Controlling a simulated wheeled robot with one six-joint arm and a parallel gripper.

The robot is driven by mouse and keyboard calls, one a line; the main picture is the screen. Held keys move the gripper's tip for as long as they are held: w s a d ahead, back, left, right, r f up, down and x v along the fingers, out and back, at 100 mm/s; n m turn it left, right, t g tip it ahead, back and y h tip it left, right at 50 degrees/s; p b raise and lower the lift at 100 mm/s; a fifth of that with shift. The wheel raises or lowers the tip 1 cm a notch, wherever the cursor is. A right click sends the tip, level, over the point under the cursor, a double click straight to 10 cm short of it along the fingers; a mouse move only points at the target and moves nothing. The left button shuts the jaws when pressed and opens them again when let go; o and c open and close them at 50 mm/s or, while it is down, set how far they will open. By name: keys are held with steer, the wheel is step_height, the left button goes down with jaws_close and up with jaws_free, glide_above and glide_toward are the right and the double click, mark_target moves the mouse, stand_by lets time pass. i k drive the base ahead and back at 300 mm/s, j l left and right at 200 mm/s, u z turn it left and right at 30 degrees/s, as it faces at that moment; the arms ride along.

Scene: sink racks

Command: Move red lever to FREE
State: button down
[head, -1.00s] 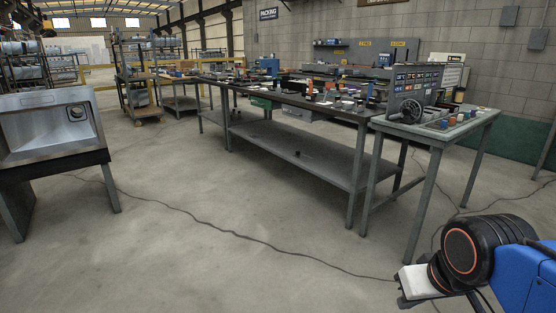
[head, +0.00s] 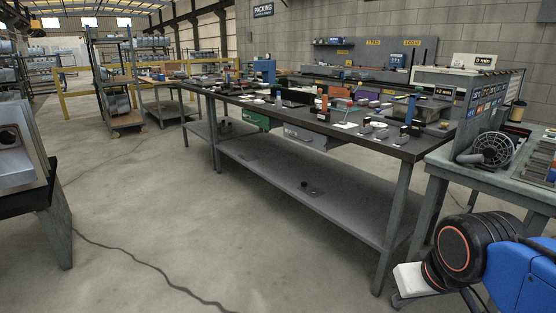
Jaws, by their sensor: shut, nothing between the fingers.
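I cannot make out a red lever or a FREE label for certain at this distance. A small orange-red upright piece (head: 323,104) stands on the long dark workbench (head: 400,150), and a flat red piece (head: 340,92) lies behind it. My gripper (head: 401,298) is at the lower right, a white and dark end on my folded arm. It is shut and empty, in front of the bench and well apart from everything on it. Its fingertips are small and partly hidden.
A grey-green side table (head: 436,190) with a panel of labelled switches (head: 490,105) and a round black fan-like part (head: 493,149) stands at right. A metal sink (head: 15,150) is at left. Open floor lies between, with a cable (head: 150,268) across it.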

mark_target(349, 103)
steer(key=i, duration=1.15)
steer(key=i+j+z, duration=0.15)
steer(key=i, duration=0.95)
